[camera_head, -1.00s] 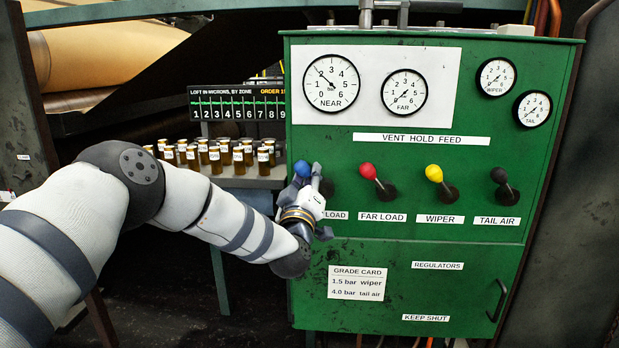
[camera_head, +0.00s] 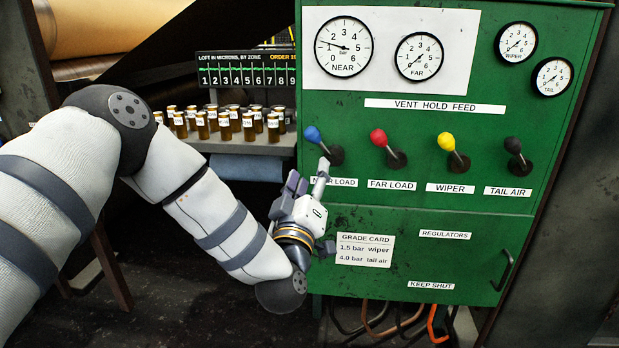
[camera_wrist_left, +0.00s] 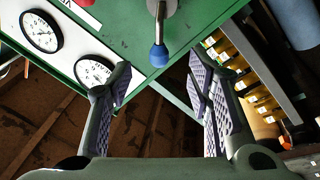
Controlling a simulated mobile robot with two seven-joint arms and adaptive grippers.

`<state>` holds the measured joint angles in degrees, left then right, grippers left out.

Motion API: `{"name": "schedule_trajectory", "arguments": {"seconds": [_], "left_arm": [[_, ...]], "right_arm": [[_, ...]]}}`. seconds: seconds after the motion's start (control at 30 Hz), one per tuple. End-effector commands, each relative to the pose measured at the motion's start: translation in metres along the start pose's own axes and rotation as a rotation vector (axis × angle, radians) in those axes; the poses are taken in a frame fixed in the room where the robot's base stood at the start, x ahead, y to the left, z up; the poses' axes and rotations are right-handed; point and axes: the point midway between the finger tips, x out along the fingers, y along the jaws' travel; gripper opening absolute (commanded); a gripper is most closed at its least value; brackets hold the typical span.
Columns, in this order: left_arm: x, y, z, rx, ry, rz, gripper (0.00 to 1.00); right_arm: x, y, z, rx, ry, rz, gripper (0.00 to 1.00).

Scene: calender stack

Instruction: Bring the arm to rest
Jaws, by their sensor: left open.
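My left arm reaches in from the left in the head view. Its gripper (camera_head: 307,180) is open and empty, in front of the green cabinet just below and left of the blue NEAR LOAD lever (camera_head: 313,134). The fingers are apart from the lever. In the left wrist view the open gripper (camera_wrist_left: 160,88) has nothing between its pads, and the blue knob (camera_wrist_left: 158,55) shows beyond the fingertips. One fingertip partly covers the NEAR LOAD label (camera_head: 340,183). My right gripper is not in view.
The green cabinet (camera_head: 400,275) also carries a red lever (camera_head: 379,138), a yellow lever (camera_head: 446,143) and a black lever (camera_head: 513,146), with gauges above. Several amber bottles (camera_head: 225,125) stand on a shelf to the left. Hoses hang below the cabinet.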

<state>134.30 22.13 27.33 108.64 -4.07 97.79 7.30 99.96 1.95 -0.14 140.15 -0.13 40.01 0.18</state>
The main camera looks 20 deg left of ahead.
Motion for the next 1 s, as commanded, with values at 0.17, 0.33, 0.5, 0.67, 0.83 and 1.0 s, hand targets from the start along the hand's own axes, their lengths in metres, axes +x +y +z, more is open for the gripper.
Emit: {"name": "schedule_trajectory", "arguments": {"seconds": [0.17,0.33,0.5,0.67,0.83,1.0], "left_arm": [[-0.004,0.0,0.0,0.0,0.0,0.0,0.46],[-0.003,0.0,0.0,0.0,0.0,0.0,0.46],[-0.007,-0.002,0.006,0.009,-0.025,-0.004,0.46],[-0.068,-0.036,0.081,0.119,-0.353,-0.063,0.46],[-0.205,-0.102,0.155,0.286,-0.863,-0.18,0.46],[-0.365,-0.158,0.159,0.436,-1.345,-0.317,0.46]], "right_arm": [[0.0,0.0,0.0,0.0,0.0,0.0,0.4],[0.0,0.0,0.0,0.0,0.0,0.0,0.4],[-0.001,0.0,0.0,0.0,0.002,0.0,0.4],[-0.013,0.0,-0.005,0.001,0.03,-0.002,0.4],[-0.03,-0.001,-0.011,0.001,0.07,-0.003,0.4],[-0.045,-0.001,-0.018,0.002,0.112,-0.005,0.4]]}}
